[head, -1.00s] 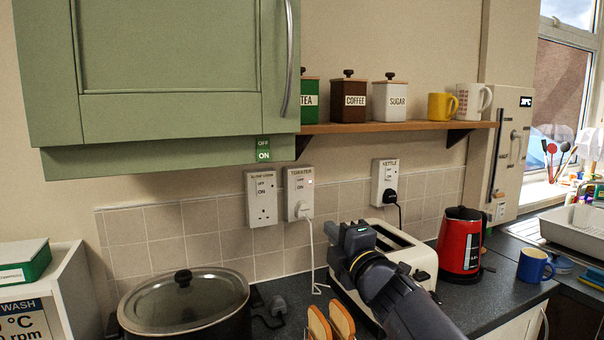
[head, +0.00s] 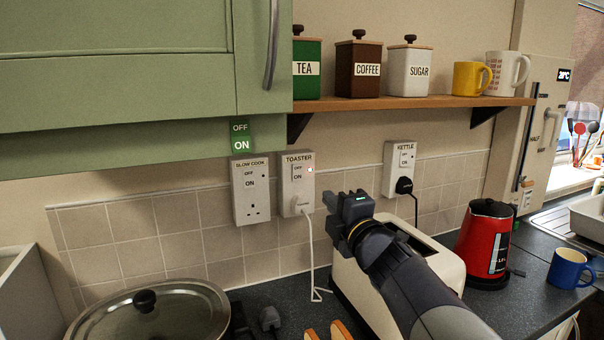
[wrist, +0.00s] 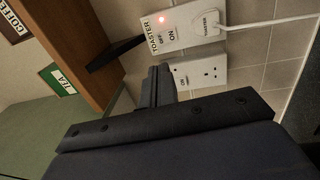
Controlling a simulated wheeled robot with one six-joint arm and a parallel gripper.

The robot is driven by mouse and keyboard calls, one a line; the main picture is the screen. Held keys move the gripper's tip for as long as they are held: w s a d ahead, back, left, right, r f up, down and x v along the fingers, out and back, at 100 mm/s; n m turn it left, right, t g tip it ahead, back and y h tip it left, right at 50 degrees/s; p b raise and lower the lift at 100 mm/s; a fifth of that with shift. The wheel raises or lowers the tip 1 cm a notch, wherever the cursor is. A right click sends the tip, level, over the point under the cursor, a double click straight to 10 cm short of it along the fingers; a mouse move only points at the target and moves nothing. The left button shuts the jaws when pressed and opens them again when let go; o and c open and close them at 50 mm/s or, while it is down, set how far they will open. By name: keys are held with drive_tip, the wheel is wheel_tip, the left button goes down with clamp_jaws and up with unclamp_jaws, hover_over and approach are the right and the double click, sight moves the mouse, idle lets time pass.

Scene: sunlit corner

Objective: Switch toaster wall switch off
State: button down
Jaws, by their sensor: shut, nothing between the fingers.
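The toaster wall switch (head: 297,183) is a white socket plate labelled TOASTER on the wall, with OFF above ON and a small red light lit. A white plug and cable hang from its lower part. It also shows turned sideways in the wrist view (wrist: 185,27), its red light lit. My gripper (head: 333,204) is shut and empty, in front of the wall, right of and slightly below the switch in the head view. In the wrist view its fingers (wrist: 157,84) point towards the sockets. I cannot see any contact with the switch. The white toaster (head: 400,262) stands below, partly hidden by my arm.
The slow cooker socket (head: 250,190) is left of the switch, the kettle socket (head: 400,168) to the right. A wooden shelf (head: 420,102) with canisters and mugs is above, beside a green cupboard (head: 120,75). A pot (head: 150,312) and red kettle (head: 485,245) stand on the worktop.

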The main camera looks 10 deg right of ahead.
sight(299, 167)
drive_tip(key=p+x, duration=0.2)
drive_tip(key=x, duration=1.2)
drive_tip(key=shift+p, duration=0.3)
drive_tip(key=r+p, duration=0.1)
drive_tip(key=p, duration=0.2)
drive_tip(key=shift+w+g, duration=0.15)
drive_tip(key=shift+g, duration=0.15)
drive_tip(key=shift+f+b, duration=0.35)
drive_tip(key=shift+b, duration=0.05)
